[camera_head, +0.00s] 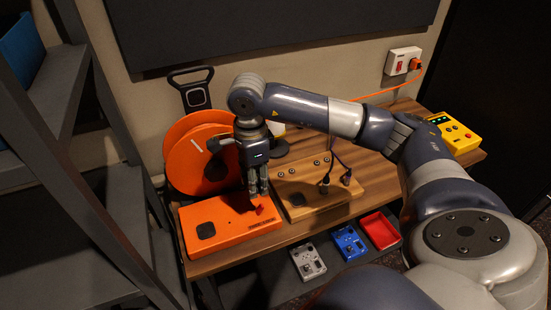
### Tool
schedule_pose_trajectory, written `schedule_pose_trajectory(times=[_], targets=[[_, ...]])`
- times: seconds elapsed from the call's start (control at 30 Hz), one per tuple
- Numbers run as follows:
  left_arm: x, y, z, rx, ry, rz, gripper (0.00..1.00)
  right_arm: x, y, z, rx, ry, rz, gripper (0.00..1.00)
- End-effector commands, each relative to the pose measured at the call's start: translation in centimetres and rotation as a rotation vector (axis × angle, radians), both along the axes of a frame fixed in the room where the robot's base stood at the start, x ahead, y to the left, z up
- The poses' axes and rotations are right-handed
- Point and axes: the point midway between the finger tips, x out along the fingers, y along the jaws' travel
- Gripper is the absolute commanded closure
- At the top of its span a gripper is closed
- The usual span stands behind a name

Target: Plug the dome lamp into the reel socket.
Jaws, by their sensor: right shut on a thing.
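The orange reel (183,168) stands upright at the back left of the wooden desk. In front of it lies a flat orange box (225,236) with a dark round patch (205,230) and a small red piece (260,210) on top. My right gripper (258,192) points down over the box's back right part, just above the red piece. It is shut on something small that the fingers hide. A pale and dark object, possibly the dome lamp (279,129), is partly hidden behind my right gripper and arm. My left gripper is not in view.
A wooden board (300,209) with black plugs (325,187) is right of the box. A yellow box (455,133) sits at the far right. A wall outlet (403,60) has an orange cord. A dark shelf stands left.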

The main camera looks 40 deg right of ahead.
Motion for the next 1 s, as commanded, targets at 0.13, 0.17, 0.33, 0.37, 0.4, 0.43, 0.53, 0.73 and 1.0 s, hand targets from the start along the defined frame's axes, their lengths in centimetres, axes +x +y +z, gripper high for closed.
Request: schedule_pose_trajectory(times=[0.13, 0.17, 0.33, 0.37, 0.4, 0.43, 0.53, 0.73, 1.0], targets=[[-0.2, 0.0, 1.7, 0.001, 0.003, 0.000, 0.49, 0.8, 3.1, 0.9, 0.002, 0.000, 0.006, 1.00], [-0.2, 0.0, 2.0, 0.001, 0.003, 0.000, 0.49, 1.0, 3.7, 1.0, 0.003, 0.000, 0.005, 1.00], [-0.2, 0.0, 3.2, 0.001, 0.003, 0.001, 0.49, 1.9, 7.0, 1.4, 0.002, 0.001, 0.005, 1.00], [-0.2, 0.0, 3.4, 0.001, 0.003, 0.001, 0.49, 2.1, 7.5, 1.5, 0.002, 0.000, 0.005, 1.00], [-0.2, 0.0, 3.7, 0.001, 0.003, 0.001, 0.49, 2.3, 8.3, 1.6, 0.002, 0.000, 0.005, 1.00], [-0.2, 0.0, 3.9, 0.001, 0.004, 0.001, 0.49, 2.5, 8.9, 1.7, 0.002, 0.000, 0.004, 1.00], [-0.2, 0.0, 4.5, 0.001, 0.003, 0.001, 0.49, 3.0, 10.7, 1.9, 0.003, -0.001, 0.004, 1.00], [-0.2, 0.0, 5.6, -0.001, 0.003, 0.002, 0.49, 4.0, 14.3, 2.4, 0.002, 0.000, 0.005, 1.00], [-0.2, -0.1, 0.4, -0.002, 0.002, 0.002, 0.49, 4.0, 13.8, -3.3, -0.001, 0.000, 0.001, 1.00]])
